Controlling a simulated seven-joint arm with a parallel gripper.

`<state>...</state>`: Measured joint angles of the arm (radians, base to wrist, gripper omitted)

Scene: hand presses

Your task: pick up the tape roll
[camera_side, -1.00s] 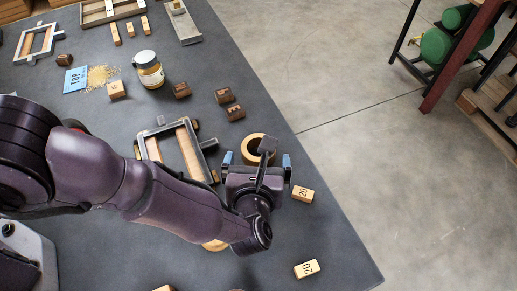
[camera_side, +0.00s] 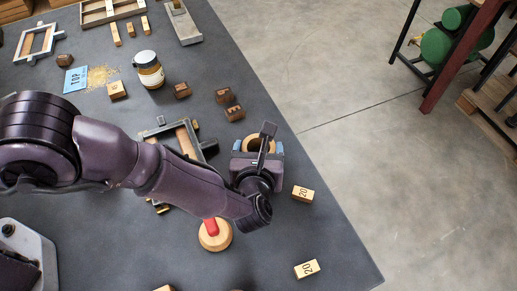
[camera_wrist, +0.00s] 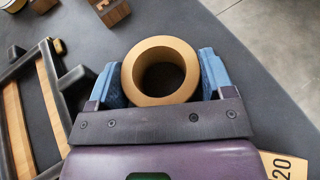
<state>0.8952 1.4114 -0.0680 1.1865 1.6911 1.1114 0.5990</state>
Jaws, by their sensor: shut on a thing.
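The tape roll (camera_wrist: 137,85) is a tan ring with an open centre. In the wrist view it sits between the blue fingers of my gripper (camera_wrist: 160,80), which touch its left and right sides. In the side view the tape roll (camera_side: 250,142) shows just beyond my gripper (camera_side: 258,147), partly hidden by the gripper body and wrist. My gripper is shut on the tape roll. I cannot tell whether the roll is off the table.
A wooden frame (camera_side: 188,140) lies left of my gripper. A block marked 20 (camera_side: 303,194) lies to its right, near the table edge. A jar (camera_side: 149,70) and dark blocks (camera_side: 235,113) stand farther back.

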